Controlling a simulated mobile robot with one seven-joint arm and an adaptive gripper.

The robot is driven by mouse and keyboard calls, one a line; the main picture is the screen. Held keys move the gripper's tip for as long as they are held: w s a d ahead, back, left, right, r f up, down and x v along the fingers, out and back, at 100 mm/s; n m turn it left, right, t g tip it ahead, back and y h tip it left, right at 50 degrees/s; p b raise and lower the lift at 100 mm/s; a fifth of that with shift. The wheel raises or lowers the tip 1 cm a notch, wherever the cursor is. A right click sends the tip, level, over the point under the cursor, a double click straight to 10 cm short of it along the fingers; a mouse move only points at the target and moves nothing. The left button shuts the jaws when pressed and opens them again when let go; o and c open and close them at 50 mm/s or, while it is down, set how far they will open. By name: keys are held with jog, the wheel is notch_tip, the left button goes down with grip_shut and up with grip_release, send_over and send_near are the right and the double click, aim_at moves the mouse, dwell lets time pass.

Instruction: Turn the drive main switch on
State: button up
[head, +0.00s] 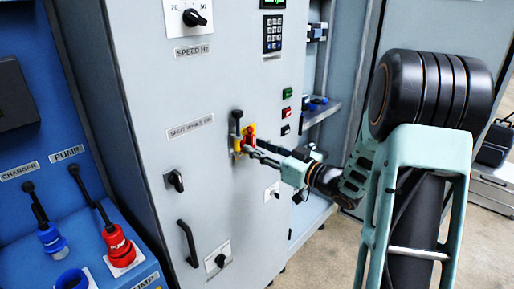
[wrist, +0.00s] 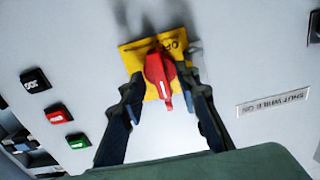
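The main switch is a red knob on a yellow plate (wrist: 130,57) on the grey cabinet front. In the wrist view the red knob (wrist: 158,72) has its narrow end towards the bottom of the picture, and part of a dark word shows on the plate. My gripper (wrist: 165,84) has one dark finger on each side of the knob, with small gaps seeming to remain; contact cannot be told. In the head view my gripper (head: 246,146) reaches in from the right and partly covers the switch (head: 250,131).
A "shut while on" label (head: 190,127) is left of the switch. Green (head: 287,93), red (head: 286,112) and black buttons are to its right. A black door handle (head: 187,243) and rotary knobs are lower. A blue panel (head: 20,150) with plugs stands left.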

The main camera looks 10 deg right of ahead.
jog(key=v, duration=1.1)
jog(key=shift+d, duration=0.15)
